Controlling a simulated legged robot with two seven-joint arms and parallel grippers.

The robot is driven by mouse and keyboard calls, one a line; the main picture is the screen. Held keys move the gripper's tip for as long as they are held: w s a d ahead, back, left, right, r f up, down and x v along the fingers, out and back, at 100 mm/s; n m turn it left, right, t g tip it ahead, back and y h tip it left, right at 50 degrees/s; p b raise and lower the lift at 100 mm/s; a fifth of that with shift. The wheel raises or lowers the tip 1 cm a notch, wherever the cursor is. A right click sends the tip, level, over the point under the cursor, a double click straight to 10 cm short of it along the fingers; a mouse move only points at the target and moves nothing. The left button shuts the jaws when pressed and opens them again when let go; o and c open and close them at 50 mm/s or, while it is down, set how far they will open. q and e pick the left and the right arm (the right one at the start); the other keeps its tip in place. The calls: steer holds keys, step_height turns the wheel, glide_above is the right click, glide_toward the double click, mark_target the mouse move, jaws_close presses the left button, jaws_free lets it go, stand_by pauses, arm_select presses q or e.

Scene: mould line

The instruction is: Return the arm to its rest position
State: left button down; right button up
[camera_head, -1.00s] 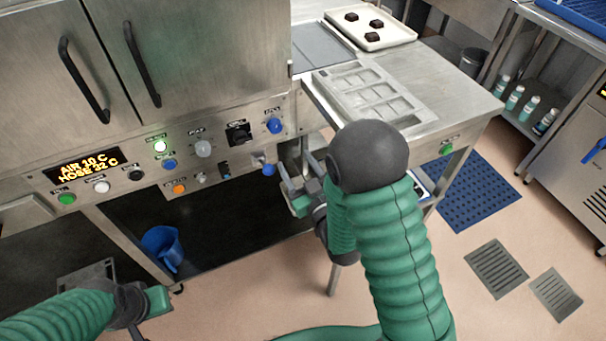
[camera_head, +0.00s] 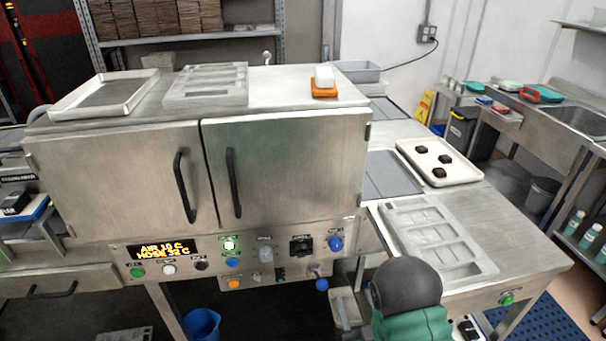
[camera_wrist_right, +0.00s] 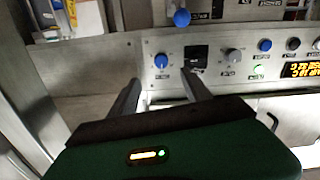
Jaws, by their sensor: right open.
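My right arm (camera_head: 408,300), with its dark grey joint and green sleeve, stands at the bottom of the head view in front of the steel worktop. In the right wrist view my right gripper (camera_wrist_right: 161,82) is open, its two grey fingers apart with nothing between them. It faces the control panel (camera_wrist_right: 220,62) with its knobs and lit display, which shows upside down there. The panel also shows in the head view (camera_head: 215,264), below the cabinet doors. My left gripper is out of both current views.
A grey mould (camera_head: 437,240) lies on the right worktop near my arm. Behind it is a white tray (camera_head: 466,172) with several dark pieces. The steel cabinet (camera_head: 285,180) carries another tray, a mould and an orange-and-white item. A blue bucket (camera_head: 202,325) stands below.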

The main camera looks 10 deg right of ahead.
steer(key=s+r+m+g+p, duration=0.2)
steer(key=s+r+g+p, duration=0.1)
steer(key=s+g, duration=1.2)
steer(key=shift+s+a+r+h+p, duration=0.2)
steer(key=shift+s+r+h+p, duration=0.1)
steer(key=shift+r+p, duration=0.1)
